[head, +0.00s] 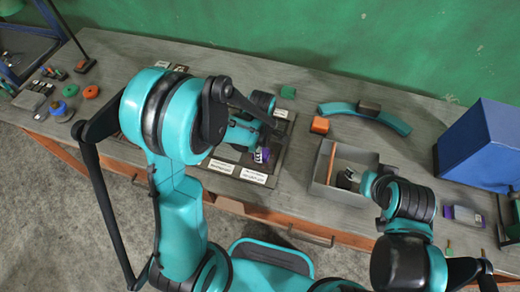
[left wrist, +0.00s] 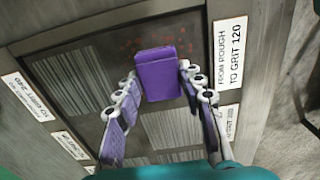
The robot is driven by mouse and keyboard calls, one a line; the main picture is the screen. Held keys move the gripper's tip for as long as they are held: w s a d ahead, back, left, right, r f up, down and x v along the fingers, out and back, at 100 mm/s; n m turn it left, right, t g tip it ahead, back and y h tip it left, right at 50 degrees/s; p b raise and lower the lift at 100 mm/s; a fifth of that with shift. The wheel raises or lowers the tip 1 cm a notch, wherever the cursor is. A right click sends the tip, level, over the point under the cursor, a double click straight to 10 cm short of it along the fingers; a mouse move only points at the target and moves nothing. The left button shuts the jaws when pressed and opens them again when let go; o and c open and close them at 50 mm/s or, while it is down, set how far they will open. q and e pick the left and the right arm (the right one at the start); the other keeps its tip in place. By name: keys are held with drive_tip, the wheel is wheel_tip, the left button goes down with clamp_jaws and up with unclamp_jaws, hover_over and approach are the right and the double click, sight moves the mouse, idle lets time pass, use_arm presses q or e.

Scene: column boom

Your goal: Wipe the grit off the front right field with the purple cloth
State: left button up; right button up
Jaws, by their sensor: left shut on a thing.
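The purple cloth (left wrist: 158,75) is a folded, block-like pad between the fingers of my left gripper (left wrist: 162,95). That gripper is shut on it. In the head view my left gripper (head: 261,155) is over the front right part of the board (head: 282,155), with a bit of purple showing. In the left wrist view, small reddish specks of grit (left wrist: 131,43) lie on the dark field beyond and beside the cloth. I cannot tell whether the cloth touches the field. My right gripper (head: 349,176) is at the grey box; its fingers are too small to read.
White labels edge the board, one reading "FROM ROUGH TO GRIT 120" (left wrist: 230,65). The open grey box (head: 325,190) holds an orange piece. A teal curved piece (head: 372,115), an orange block (head: 320,125) and a blue box (head: 480,145) stand on the bench (head: 420,160).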

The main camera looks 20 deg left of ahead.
use_arm(q)
wheel_tip(320, 180, up, 9)
drive_tip(key=p, duration=0.6)
drive_tip(key=shift+f, duration=0.1)
wheel_tip(320, 180, down, 8)
drive_tip(key=b, duration=0.6)
drive_tip(key=shift+r+b, duration=0.2)
drive_tip(key=shift+b, duration=0.15)
drive_tip(key=shift+f+b, duration=0.65)
drive_tip(key=shift+b, duration=0.1)
idle(0.3)
drive_tip(key=shift+a+r, duration=0.1)
drive_tip(key=shift+a, duration=0.9)
drive_tip(key=shift+w, duration=0.1)
drive_tip(key=shift+d, duration=0.2)
